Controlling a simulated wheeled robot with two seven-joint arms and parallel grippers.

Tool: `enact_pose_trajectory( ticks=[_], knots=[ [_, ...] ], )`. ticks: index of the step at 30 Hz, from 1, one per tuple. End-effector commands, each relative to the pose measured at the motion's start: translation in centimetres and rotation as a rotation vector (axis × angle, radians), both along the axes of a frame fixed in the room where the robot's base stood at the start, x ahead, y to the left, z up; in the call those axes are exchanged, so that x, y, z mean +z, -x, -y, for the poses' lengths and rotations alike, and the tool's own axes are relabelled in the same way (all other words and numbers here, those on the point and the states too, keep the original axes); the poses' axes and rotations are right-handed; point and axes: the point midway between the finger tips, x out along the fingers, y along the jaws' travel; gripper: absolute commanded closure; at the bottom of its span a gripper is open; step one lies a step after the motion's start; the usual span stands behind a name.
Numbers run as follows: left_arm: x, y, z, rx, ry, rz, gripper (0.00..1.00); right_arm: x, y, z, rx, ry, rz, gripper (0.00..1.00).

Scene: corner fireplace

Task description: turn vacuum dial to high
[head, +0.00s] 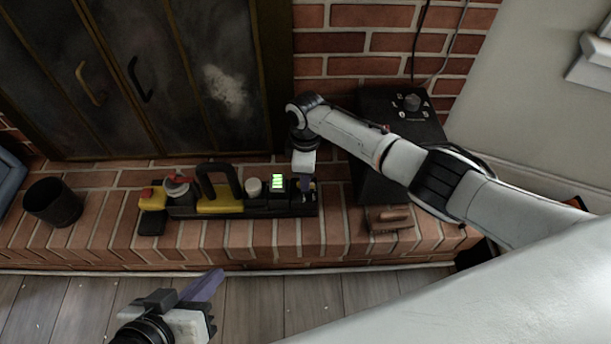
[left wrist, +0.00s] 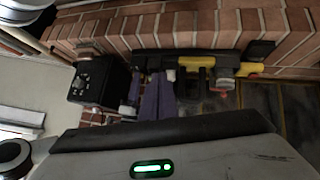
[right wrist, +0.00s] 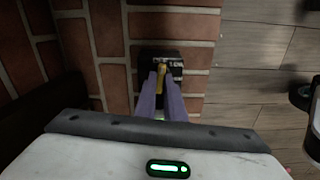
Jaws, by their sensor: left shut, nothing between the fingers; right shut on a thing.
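The black and yellow vacuum (head: 222,206) lies along the brick hearth with its handle up and a lit green display. It also shows in the left wrist view (left wrist: 196,62). My right gripper (head: 306,186) reaches down to the vacuum's right end. In the right wrist view its purple fingers (right wrist: 161,88) are shut on a small yellow piece (right wrist: 160,78), apparently the vacuum dial, at the vacuum's black end (right wrist: 172,57). The dial's setting cannot be read. My left gripper (head: 206,286) is shut and empty above the floor, in front of the hearth.
A black box with a knob (head: 412,101) stands right of the vacuum, partly behind my right arm. A brown object (head: 388,218) lies in front of it. A dark bucket (head: 52,202) stands at the hearth's left. The wooden floor (head: 258,306) in front is clear.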

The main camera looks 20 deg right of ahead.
Motion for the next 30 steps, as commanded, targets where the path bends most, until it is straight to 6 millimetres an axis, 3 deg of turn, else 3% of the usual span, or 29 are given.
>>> enact_pose_trajectory(
  ticks=[10, 30],
  knots=[
    [-1.4, 0.7, -1.5, -0.001, -0.091, -0.067, 1.00, 0.3, 0.1, -0.1, -0.306, -0.002, -0.005, 1.00],
    [-0.1, 0.8, -2.8, 0.090, -0.064, 0.000, 1.00, 0.1, 0.0, -0.1, -0.943, -0.001, -0.003, 1.00]
  ],
)
